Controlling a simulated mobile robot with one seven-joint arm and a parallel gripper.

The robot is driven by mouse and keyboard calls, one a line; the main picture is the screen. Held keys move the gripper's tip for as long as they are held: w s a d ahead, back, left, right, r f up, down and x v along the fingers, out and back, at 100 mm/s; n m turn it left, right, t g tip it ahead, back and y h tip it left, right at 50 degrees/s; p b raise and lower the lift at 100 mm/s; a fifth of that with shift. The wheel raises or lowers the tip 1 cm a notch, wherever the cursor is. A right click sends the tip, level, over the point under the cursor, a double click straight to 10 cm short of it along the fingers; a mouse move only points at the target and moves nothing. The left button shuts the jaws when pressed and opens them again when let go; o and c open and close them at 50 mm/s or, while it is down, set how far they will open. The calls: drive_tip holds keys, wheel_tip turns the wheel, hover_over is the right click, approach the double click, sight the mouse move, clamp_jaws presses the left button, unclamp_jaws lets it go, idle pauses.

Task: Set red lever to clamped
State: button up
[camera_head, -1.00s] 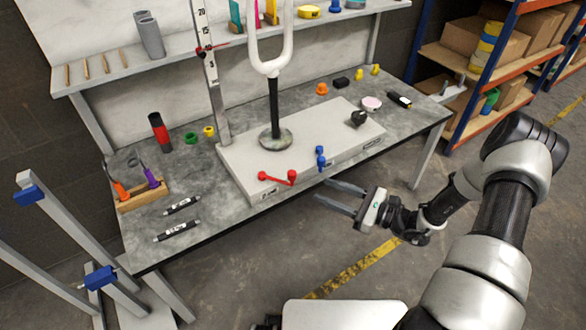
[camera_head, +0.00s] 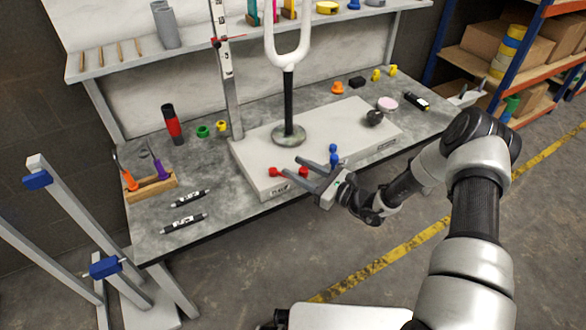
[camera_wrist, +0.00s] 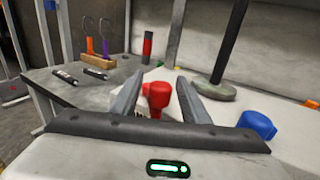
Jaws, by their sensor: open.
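The red lever (camera_head: 275,172) sits at the front left edge of the white base block (camera_head: 258,160). In the head view my gripper (camera_head: 304,168) partly covers its right end. In the wrist view the red lever (camera_wrist: 157,97) shows between my two open fingers, near their tips. I cannot tell whether either finger touches it. The blue lever (camera_head: 333,154) stands just right of my gripper on the same block, and in the wrist view the blue lever (camera_wrist: 257,125) lies outside the right finger.
A white fork on a dark post with a round foot (camera_head: 288,135) rises from the block. Two black-and-white markers (camera_head: 184,222) and a wooden tool holder (camera_head: 152,189) lie to the left. A tall ruler (camera_head: 228,95) stands behind.

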drive_tip(key=shift+x, duration=1)
drive_tip(key=shift+c, duration=0.3)
clamp_jaws()
